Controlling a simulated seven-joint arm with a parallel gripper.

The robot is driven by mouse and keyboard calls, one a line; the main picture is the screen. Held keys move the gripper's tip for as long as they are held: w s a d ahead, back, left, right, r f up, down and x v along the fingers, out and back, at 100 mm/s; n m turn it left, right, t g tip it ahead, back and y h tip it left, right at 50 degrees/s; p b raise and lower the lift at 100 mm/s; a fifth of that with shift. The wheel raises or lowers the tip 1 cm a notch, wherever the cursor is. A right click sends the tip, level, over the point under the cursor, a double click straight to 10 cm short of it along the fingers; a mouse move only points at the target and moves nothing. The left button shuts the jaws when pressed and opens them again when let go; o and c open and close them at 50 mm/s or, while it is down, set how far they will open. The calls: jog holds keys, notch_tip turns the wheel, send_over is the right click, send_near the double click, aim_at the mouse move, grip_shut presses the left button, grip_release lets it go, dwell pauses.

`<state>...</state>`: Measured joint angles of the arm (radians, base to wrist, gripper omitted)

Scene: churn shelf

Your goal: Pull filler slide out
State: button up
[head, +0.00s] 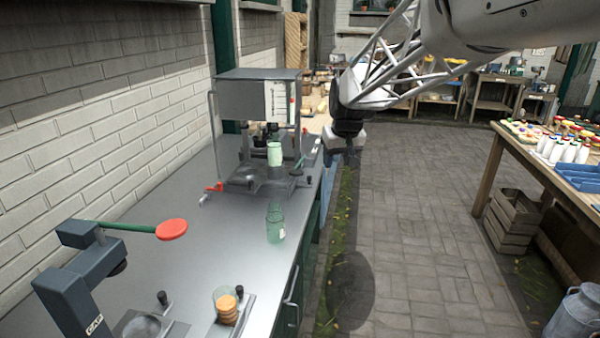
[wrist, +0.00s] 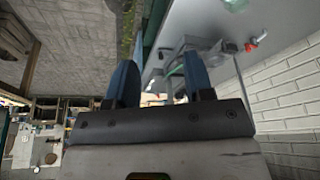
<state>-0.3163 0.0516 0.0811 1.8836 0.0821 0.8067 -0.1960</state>
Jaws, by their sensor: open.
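The low grey base (head: 252,184) carries the slide area. A dark knob and a green lever show near its right side, but I cannot tell the slide's exact edges. My gripper (head: 345,150) hangs right of the filler, beyond the counter edge, apart from it. In the wrist view my gripper (wrist: 160,78) shows two blue fingers, open and empty. The filler base (wrist: 195,52) shows beyond them.
An empty green glass bottle (head: 275,225) stands on the counter in front of the filler. A capping press (head: 85,275) with a red-knobbed green lever stands nearer, beside a glass of orange-brown caps (head: 227,308). The paved floor (head: 420,220) right of the counter is clear.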

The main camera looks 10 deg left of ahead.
jog(key=w+a+f+n, duration=0.1)
jog(key=w+a+f, duration=0.2)
jog(key=w+a, duration=0.4)
jog(key=w+a+f+n, duration=0.1)
jog(key=w+a+f, duration=0.25)
jog(key=a, duration=0.45)
jog(key=n+y, duration=0.1)
jog(key=n, duration=0.1)
send_near(251, 181)
jog(key=f, duration=0.1)
jog(key=shift+w+f, duration=0.25)
jog(key=shift+w, duration=0.05)
jog(key=shift+f, duration=0.15)
jog(key=shift+x, duration=3.75)
jog(key=shift+a, duration=0.15)
jog(key=shift+c, duration=0.3)
grip_shut()
